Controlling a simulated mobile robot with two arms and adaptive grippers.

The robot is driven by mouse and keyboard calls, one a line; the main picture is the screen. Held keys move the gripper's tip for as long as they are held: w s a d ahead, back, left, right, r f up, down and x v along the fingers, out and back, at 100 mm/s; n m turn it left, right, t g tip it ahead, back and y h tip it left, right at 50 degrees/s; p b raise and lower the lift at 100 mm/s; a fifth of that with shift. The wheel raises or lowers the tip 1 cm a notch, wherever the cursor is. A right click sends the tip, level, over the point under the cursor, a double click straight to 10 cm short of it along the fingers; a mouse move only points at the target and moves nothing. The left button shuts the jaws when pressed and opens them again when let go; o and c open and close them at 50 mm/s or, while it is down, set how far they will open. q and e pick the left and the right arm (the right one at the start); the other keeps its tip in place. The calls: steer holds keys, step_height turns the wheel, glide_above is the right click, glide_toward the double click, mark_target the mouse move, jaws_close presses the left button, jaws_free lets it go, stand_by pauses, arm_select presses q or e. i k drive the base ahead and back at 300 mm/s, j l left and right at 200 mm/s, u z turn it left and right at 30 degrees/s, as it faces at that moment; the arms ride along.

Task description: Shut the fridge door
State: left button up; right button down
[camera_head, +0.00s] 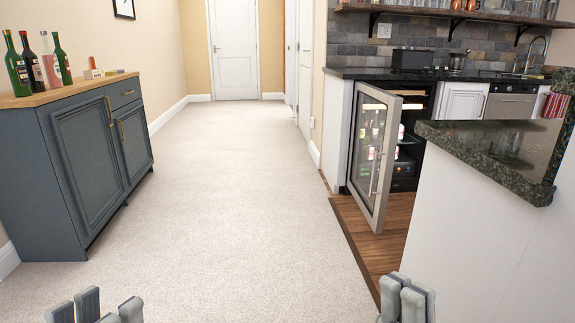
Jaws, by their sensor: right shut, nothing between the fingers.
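The fridge (410,140) is a small black under-counter fridge at the right. Its door (371,155) has a silver frame and a glass pane, and it stands wide open, swung out toward me over the wooden floor. The door's vertical handle (378,160) is on the free edge. Bottles and a lit interior show through and behind the glass. My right gripper (406,292) is shut and empty at the bottom edge, in front of the door and apart from it. My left gripper (98,306) is at the bottom left, cut off by the frame and far from the fridge.
A white bar wall with a dark stone top (480,147) stands close on the right, beside the door. A blue-grey cabinet (75,160) with bottles is on the left. The carpet (220,190) between is clear, meeting a wooden floor (376,245) by the fridge.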

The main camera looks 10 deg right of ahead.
mark_target(375, 217)
steer(key=i+j+z, duration=0.1)
steer(key=i+z, duration=0.2)
steer(key=i, duration=0.2)
steer(key=i+j+z, duration=0.3)
steer(key=i, duration=0.2)
steer(key=i+j+z, duration=0.3)
steer(key=i, duration=0.2)
steer(key=i+j+u, duration=0.15)
steer(key=i+j, duration=0.95)
steer(key=i, duration=0.15)
